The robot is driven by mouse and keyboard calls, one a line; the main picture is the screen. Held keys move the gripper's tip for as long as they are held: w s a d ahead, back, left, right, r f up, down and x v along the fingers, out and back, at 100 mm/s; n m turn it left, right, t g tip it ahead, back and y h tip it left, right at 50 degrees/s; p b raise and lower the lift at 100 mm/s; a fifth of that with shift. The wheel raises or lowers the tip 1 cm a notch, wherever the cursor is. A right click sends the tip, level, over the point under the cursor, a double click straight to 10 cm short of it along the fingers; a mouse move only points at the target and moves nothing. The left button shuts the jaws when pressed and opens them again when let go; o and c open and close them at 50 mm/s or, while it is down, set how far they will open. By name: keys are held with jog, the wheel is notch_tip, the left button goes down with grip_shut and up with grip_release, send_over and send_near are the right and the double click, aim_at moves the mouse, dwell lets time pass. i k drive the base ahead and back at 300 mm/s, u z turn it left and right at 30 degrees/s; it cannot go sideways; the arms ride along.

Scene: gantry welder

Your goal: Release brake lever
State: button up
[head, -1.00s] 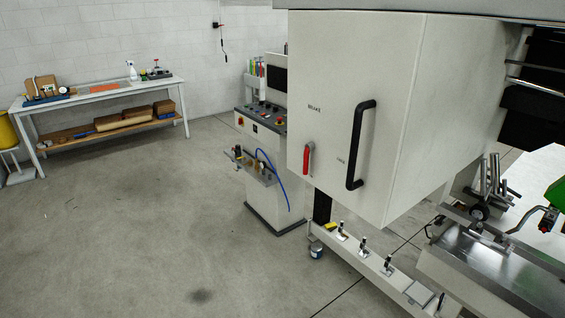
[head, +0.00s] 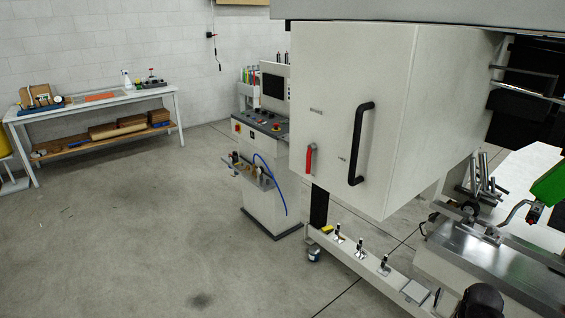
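The red lever (head: 309,161) is on the front face of the large white housing (head: 340,60), at its lower left. It hangs roughly upright, with its red grip down and a pivot at its top. A small label (head: 316,111), too blurred to read now, is above it. A dark rounded part at the bottom right edge (head: 482,303) appears to be the end of my arm. It is well below and right of the lever and apart from it. Its fingers cannot be made out, and nothing is seen held.
A long black handle (head: 358,145) is right of the lever on the same face. A control console (head: 262,128) with a blue hose stands left of the housing. A low rail (head: 365,262) with clamps runs below. A workbench (head: 95,105) stands far left. The floor in front is open.

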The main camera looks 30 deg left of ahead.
aim_at(312, 147)
jog(key=u, duration=1.1)
jog(key=k, duration=0.95)
jog(key=i, duration=0.75)
